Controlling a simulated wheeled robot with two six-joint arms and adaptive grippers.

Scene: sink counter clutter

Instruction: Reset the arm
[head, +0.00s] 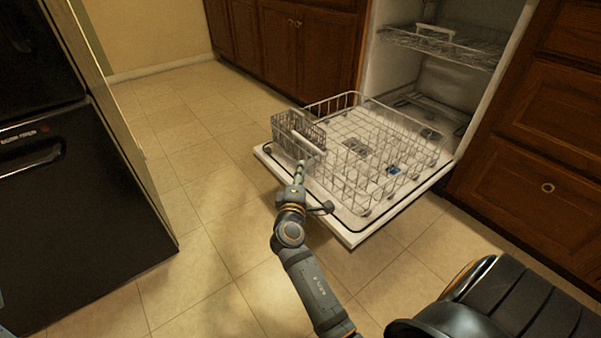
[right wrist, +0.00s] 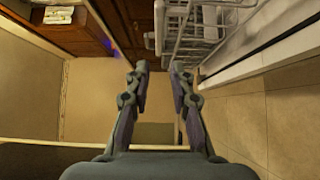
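My right arm reaches up from the bottom of the head view. Its gripper (head: 300,172) is at the front left of the open dishwasher, by the cutlery basket (head: 299,134). In the right wrist view the two fingers of this gripper (right wrist: 159,68) stand apart with nothing between them. The white wire rack (right wrist: 190,28) is just beyond and to the right of the fingertips there. Whether the gripper touches the basket or rack I cannot tell. My left gripper is not in view.
The dishwasher door (head: 352,236) is down, with the lower rack (head: 378,150) pulled out over it. An upper rack (head: 440,45) sits inside. A black fridge (head: 80,200) stands at the left. Wooden cabinets (head: 300,45) line the back. The tiled floor (head: 205,200) between is clear.

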